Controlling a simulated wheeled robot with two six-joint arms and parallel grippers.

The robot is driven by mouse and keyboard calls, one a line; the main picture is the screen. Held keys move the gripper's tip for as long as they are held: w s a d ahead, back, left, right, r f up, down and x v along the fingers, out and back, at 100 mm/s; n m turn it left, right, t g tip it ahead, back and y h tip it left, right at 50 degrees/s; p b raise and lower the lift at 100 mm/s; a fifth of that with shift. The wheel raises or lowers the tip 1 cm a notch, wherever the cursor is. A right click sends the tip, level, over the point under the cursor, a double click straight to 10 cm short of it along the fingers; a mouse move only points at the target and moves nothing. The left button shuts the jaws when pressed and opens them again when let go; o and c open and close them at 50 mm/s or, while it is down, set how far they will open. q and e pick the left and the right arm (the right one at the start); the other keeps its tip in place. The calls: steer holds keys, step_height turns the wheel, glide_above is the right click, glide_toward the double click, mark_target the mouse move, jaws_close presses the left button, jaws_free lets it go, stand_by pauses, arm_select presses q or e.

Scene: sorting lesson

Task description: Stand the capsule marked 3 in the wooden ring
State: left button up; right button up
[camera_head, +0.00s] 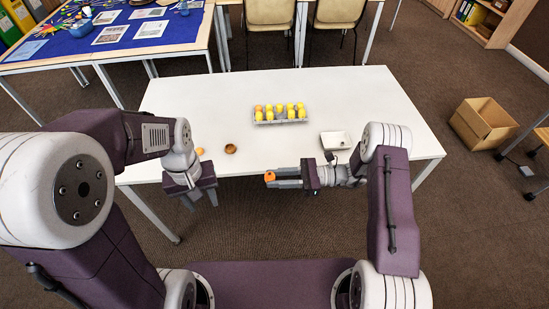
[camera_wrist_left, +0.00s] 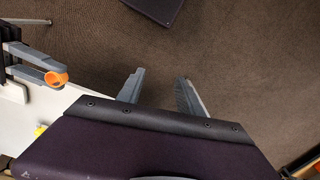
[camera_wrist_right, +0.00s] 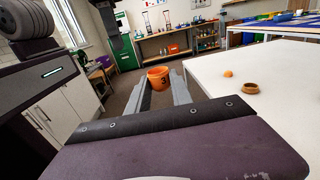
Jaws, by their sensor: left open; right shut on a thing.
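The orange capsule marked 3 (camera_wrist_right: 158,78) is between the fingertips of my right gripper (camera_head: 275,180), which is shut on it. In the head view the capsule (camera_head: 269,177) is at the table's front edge. In the left wrist view the capsule (camera_wrist_left: 56,79) shows a round, hollow-looking end. The brown wooden ring (camera_head: 231,149) lies on the white table, up and left of the capsule; it also shows in the right wrist view (camera_wrist_right: 250,88). It looks empty. My left gripper (camera_head: 203,203) is open and empty, in front of the table's edge, left of the capsule.
A grey rack (camera_head: 281,121) of yellow and orange pieces stands mid-table. A small white tray (camera_head: 336,142) is to its right. A small orange piece (camera_head: 200,151) lies left of the ring, partly behind my left arm.

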arm_select(q)
steer(key=w+d+r, duration=0.7)
steer(key=w, duration=0.2)
steer(key=m, duration=0.3)
glide_above(272, 175)
steer(key=s, duration=0.1)
steer(key=shift+y, duration=0.3)
step_height(272, 175, down, 12)
steer(key=shift+f, duration=0.1)
arm_select(e)
steer(key=shift+w, duration=0.1)
arm_select(q)
jaws_close()
arm_select(e)
steer(key=o, duration=1.1)
steer(key=shift+d, duration=0.1)
